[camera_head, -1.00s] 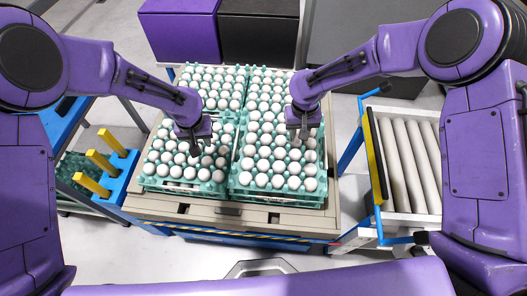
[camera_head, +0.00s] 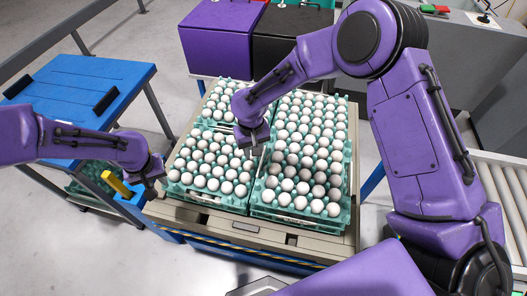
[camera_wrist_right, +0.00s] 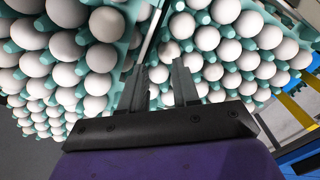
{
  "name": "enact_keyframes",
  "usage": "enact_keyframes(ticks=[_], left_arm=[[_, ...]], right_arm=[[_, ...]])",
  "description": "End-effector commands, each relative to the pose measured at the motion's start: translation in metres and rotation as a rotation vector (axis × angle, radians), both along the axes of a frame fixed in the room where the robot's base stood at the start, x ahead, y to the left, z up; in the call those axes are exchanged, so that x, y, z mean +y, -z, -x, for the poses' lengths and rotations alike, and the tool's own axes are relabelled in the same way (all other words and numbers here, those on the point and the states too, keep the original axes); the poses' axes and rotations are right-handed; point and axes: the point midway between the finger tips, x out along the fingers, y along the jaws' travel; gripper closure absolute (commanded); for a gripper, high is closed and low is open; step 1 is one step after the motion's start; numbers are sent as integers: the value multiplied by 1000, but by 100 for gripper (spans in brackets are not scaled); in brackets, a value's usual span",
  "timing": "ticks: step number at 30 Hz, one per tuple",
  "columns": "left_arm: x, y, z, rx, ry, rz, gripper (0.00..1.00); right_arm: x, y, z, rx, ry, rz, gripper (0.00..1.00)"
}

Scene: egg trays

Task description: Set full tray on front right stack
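Green egg trays full of white eggs stand in stacks on a beige platform. The front left stack (camera_head: 205,197) and front right stack (camera_head: 300,219) stand side by side with a narrow gap. Every top tray I can see is full. My right gripper (camera_head: 251,148) is low over the inner edge of the front left stack, beside the gap. In the right wrist view its two fingers (camera_wrist_right: 163,88) are apart over the tray edges, with nothing visibly clamped. My left gripper (camera_head: 150,190) is left of the front left stack, near a yellow post; its finger opening is not clear.
More full egg stacks stand behind the front ones. A blue table (camera_head: 85,80) is at the left, with trays beneath it. A purple box (camera_head: 222,45) and a black box (camera_head: 285,40) stand at the back. A roller conveyor (camera_head: 500,190) is at the right.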

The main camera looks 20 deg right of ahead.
Motion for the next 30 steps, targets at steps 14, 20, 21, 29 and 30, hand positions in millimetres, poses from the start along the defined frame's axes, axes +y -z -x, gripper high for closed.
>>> enact_keyframes(ticks=[14, 20, 21, 29, 30], left_arm=[[1, 0, 0, 0, -2, 0, 69], [1, 0, 0, 0, -2, 0, 69], [1, 0, 0, 0, -2, 0, 69], [1, 0, 0, 0, -2, 0, 69], [1, 0, 0, 0, -2, 0, 69]], right_arm=[[-4, -96, 1, -4, 10, 1, 69], [-5, -118, 1, -1, 13, 1, 69], [-6, -120, 2, 0, 13, 1, 69], [-6, -120, 2, 0, 13, 1, 69], [-6, -120, 2, 0, 13, 1, 69]])
